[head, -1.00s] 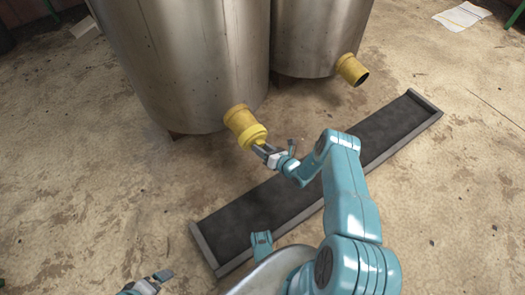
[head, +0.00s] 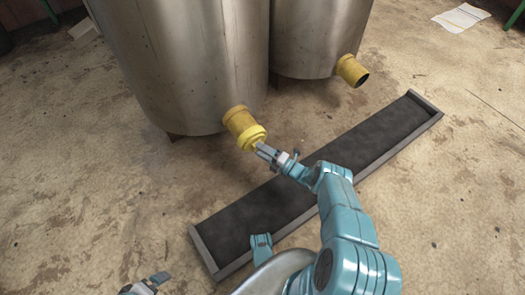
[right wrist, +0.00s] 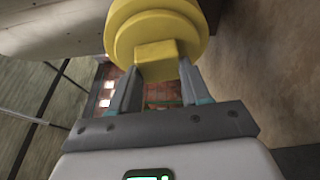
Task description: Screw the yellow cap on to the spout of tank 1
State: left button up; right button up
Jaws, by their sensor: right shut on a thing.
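The yellow cap (head: 252,138) is at the open end of the yellow spout (head: 237,119) on the large left steel tank (head: 185,60). It looks in line with the spout and touching it; how far it is screwed on cannot be told. My right gripper (head: 262,149) is shut on the cap's square knob, at the cap's front right. In the right wrist view, the round cap (right wrist: 157,28) fills the top and its knob sits between my two fingers (right wrist: 156,72). My left gripper (head: 148,283) shows partly at the bottom left edge, away from the cap; its opening is unclear.
A second steel tank (head: 318,35) stands behind to the right, with an uncapped yellow spout (head: 352,70). A long dark floor channel with a grey rim (head: 207,252) runs diagonally under my right arm. Paper (head: 461,18) lies at the back right. The concrete floor around is mostly clear.

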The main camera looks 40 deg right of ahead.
jog(key=o, duration=1.1)
jog(key=shift+a+r, duration=0.25)
jog(key=shift+a, duration=0.3)
jog(key=shift+o, duration=1)
jog(key=shift+r, duration=0.2)
jog(key=shift+d+f, duration=0.2)
jog(key=o, duration=0.4)
jog(key=shift+d, duration=0.1)
jog(key=shift+s, duration=0.15)
jog(key=shift+s+a+f+p, duration=0.15)
jog(key=shift+s+p, duration=0.15)
jog(key=shift+s, duration=0.75)
jog(key=shift+s+a+f+p, duration=0.1)
jog(key=shift+s+p, duration=0.15)
jog(key=shift+s, duration=0.8)
